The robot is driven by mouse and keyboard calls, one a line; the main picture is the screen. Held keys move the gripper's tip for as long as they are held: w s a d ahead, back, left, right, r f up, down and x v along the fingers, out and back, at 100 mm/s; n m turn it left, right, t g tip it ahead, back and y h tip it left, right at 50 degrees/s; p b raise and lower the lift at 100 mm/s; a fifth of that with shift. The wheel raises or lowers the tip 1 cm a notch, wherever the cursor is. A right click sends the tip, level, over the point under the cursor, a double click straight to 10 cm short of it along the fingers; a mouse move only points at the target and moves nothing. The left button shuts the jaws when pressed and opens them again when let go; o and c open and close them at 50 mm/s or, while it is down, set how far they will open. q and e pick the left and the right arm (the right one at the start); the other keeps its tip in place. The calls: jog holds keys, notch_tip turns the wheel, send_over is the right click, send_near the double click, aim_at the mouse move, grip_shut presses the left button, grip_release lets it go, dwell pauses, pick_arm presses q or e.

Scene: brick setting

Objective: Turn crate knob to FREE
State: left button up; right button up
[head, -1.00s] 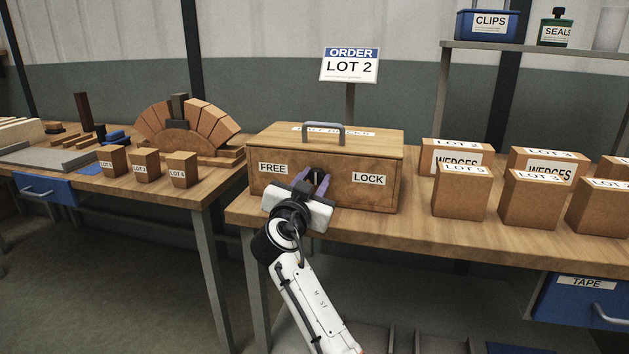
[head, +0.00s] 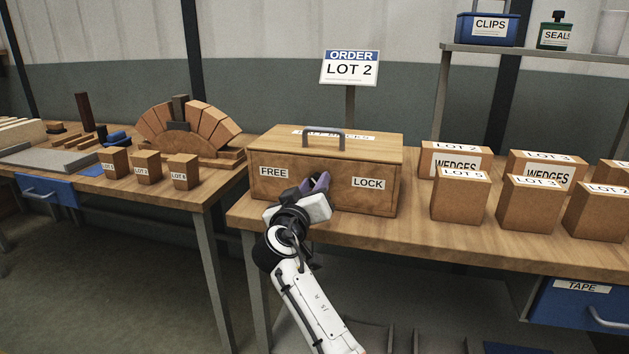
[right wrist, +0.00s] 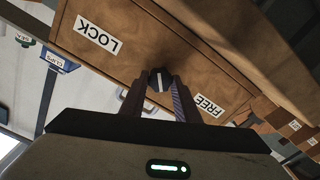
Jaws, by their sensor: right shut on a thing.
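The wooden crate (head: 275,194) stands on the right bench with its lid shut. Its front has a FREE label (head: 273,172) at left and a LOCK label (head: 368,183) at right. My right gripper (head: 316,183) is at the crate front between the labels, rolled to a tilt. In the right wrist view its fingers are shut on a dark round knob (right wrist: 160,78) with a pale pointer line. That view shows the crate upside down and tilted, LOCK (right wrist: 97,34) at upper left and FREE (right wrist: 207,106) at lower right. In the head view the gripper mostly hides the knob. My left gripper is not in view.
Several labelled boxes (head: 461,198) stand on the bench right of the crate. An ORDER LOT 2 sign (head: 349,69) stands behind it. A brick arch (head: 190,130) and small lot blocks (head: 147,168) are on the left bench. A gap separates the benches.

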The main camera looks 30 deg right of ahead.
jog(key=n+p, duration=0.1)
jog(key=n, duration=0.2)
jog(key=n+p, duration=0.2)
jog(key=n, duration=0.1)
jog(key=shift+f+n+p, duration=0.1)
jog(key=shift+n+p, duration=0.6)
jog(key=shift+n, duration=0.4)
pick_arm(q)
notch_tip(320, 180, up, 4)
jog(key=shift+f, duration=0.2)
pick_arm(e)
jog(key=shift+n, duration=0.3)
jog(key=shift+f, duration=0.1)
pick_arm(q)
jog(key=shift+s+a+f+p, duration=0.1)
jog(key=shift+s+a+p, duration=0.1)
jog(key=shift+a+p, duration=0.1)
pick_arm(e)
jog(key=shift+n, duration=0.3)
jog(key=o, duration=1.1)
jog(key=shift+c, duration=0.2)
